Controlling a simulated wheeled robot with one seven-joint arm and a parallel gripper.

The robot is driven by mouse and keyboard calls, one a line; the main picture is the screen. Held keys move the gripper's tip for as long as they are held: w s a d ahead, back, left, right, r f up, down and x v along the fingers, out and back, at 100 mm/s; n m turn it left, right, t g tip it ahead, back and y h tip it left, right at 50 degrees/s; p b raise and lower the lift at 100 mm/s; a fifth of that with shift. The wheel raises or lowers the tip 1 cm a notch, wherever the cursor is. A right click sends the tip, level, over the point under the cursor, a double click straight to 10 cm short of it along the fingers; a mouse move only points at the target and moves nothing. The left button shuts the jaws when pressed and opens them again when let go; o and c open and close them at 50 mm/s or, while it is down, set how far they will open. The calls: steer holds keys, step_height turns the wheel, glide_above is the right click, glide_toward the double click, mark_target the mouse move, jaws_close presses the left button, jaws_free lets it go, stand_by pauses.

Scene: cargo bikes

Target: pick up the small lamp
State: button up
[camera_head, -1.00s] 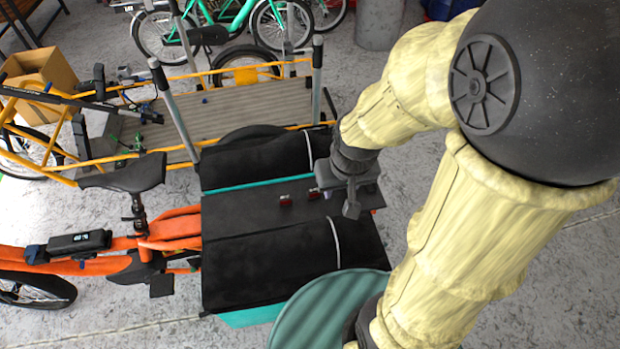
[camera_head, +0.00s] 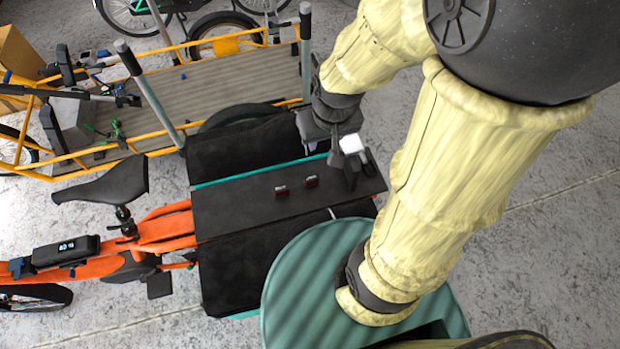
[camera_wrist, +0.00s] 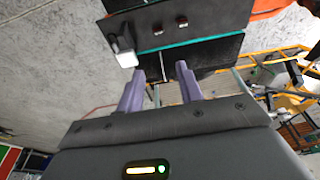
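A small white lamp (camera_head: 352,144) shows beside my gripper in the head view. In the wrist view the white lamp (camera_wrist: 124,51) sits at the edge of the dark rack board (camera_wrist: 205,18), beyond my left finger.
The board lies between black bags (camera_head: 240,260) on an orange cargo bike (camera_head: 165,228). A yellow cargo bike with a grey deck (camera_head: 215,92) stands behind. A green ribbed round surface (camera_head: 300,285) is in front. Concrete floor is clear at right.

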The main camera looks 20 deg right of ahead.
steer(key=shift+o, duration=1.4)
steer(key=shift+w+f, duration=0.1)
steer(key=shift+f, duration=0.1)
steer(key=w+a+f+m+g+h+b, duration=0.2)
steer(key=w+f+m+b, duration=0.15)
steer(key=f, duration=0.45)
steer(key=w+a+f+m+g+h+b, duration=0.25)
steer(key=f+b, duration=0.25)
steer(key=f, duration=0.4)
steer(key=w+a+f+m+g+h+b, duration=0.1)
steer(key=w+f+m+b, duration=0.3)
steer(key=f, duration=0.4)
steer(key=w+a+f+m+t+h+b, duration=0.4)
steer(key=a+f+m+h+b, duration=0.3)
steer(key=a+f, duration=0.4)
steer(key=shift+h+b, duration=0.55)
steer(key=shift+b, duration=0.55)
